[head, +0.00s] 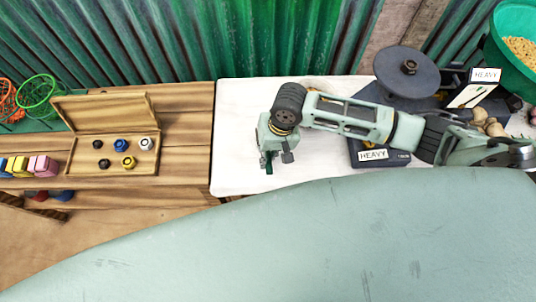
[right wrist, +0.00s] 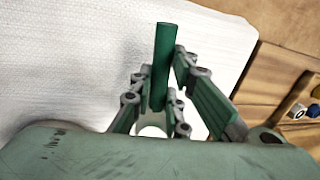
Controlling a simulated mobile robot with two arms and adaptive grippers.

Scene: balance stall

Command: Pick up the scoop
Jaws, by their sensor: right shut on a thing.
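The scoop shows as a dark green rod-like handle (right wrist: 165,50) in the right wrist view, standing between my right gripper's fingers. A pale, rounded part shows between the finger bases, and I cannot tell if it belongs to the scoop. In the head view only a small dark green bit of the scoop (head: 269,169) shows under the gripper. My right gripper (head: 277,160) is shut on the handle, over the left part of the white-covered counter (head: 238,130). The gripper's fingers also show in the right wrist view (right wrist: 163,72). My left gripper is not in view.
An open wooden box (head: 105,165) with several nuts lies left of the white cover. A scale with a dark round pan (head: 408,72) and "HEAVY" labels (head: 373,155) stands right, near a green grain bowl (head: 495,50). A corrugated green wall (head: 200,40) is behind.

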